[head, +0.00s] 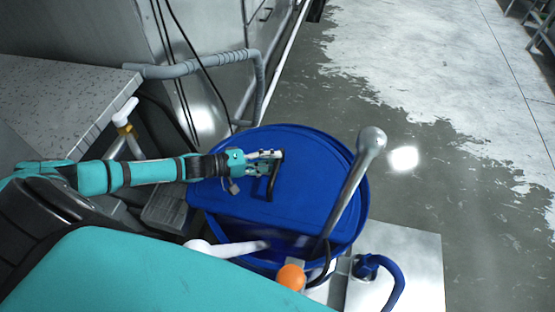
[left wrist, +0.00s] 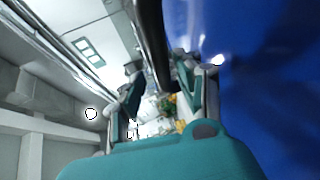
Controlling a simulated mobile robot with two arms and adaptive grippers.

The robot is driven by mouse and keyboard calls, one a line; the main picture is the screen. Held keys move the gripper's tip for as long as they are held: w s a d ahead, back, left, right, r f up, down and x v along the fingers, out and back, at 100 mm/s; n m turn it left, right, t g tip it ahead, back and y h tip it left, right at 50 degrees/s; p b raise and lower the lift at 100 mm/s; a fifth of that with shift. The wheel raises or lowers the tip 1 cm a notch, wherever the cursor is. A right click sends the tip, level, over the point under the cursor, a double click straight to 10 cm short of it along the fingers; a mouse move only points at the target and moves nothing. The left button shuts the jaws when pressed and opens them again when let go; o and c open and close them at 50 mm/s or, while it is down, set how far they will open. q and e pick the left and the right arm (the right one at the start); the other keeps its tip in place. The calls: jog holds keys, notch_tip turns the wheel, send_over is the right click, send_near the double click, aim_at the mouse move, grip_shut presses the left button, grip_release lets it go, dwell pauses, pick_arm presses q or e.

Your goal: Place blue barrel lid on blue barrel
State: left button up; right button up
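The blue barrel lid (head: 315,180) covers most of the top of the blue barrel (head: 352,232) in the head view. A dark gap and inner wall show at the barrel's near side, so the lid is not squarely over the rim. Whether it touches the rim I cannot tell. My left gripper (head: 277,155) is at the lid's black handle (head: 271,185), near its far end. My right gripper is out of view.
A grey metal rod with a round end (head: 371,141) rises at the barrel's right side. An orange ball (head: 291,277) and a blue pipe (head: 385,272) are near the front. A speckled counter (head: 60,105) and a grey pipe (head: 205,66) lie to the left. The floor at right is clear.

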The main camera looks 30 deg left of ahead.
pick_arm(q)
jog(key=b+v, duration=0.1)
jog(key=v, duration=0.7)
jog(key=shift+s+a, duration=0.15)
jog(key=shift+s, duration=0.1)
jog(key=shift+s+a+r, duration=0.25)
jog(key=shift+s+a, duration=0.15)
jog(key=shift+a, duration=0.05)
